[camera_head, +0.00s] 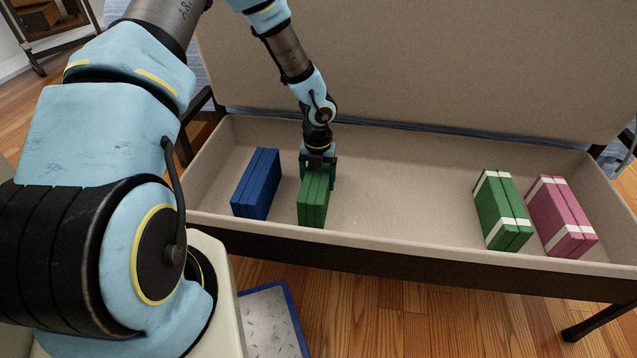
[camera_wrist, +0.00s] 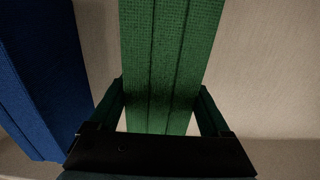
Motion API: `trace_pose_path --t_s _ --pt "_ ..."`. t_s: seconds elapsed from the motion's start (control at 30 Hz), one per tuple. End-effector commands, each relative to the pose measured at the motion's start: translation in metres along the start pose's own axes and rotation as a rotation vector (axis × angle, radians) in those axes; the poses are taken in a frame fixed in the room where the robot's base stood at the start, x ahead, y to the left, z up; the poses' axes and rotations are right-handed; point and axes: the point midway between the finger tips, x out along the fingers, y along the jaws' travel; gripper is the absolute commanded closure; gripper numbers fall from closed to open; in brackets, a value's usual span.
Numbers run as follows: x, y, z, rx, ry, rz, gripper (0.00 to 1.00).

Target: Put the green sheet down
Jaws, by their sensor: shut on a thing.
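The green sheet (camera_head: 313,199) is a folded green block standing on its edge inside the long beige-lined box, just right of a blue one. My gripper (camera_head: 318,168) is above it, pointing down, shut on its upper part. In the wrist view the green sheet (camera_wrist: 165,60) runs between my two fingers (camera_wrist: 161,112). Its lower edge appears at or very near the box floor; I cannot tell whether it touches.
A blue folded sheet (camera_head: 256,184) stands close on the left. A green sheet with white bands (camera_head: 502,210) and a pink one with white bands (camera_head: 561,217) stand at the right. The box floor (camera_head: 410,190) between is clear. The raised lid (camera_head: 420,60) stands behind.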

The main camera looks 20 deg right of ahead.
Motion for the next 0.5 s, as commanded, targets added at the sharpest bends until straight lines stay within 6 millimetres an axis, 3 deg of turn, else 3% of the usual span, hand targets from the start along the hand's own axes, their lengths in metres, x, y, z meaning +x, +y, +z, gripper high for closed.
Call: trace_pose_path --t_s 0.33,0.37,0.5 --pt "0.0024 -0.0006 0.0008 0.001 -0.002 -0.001 1.00" --pt "0.0020 -0.0005 0.0006 0.000 -0.002 -0.001 0.16" --pt "0.0019 -0.0004 0.0006 0.000 -0.002 -0.001 0.00"
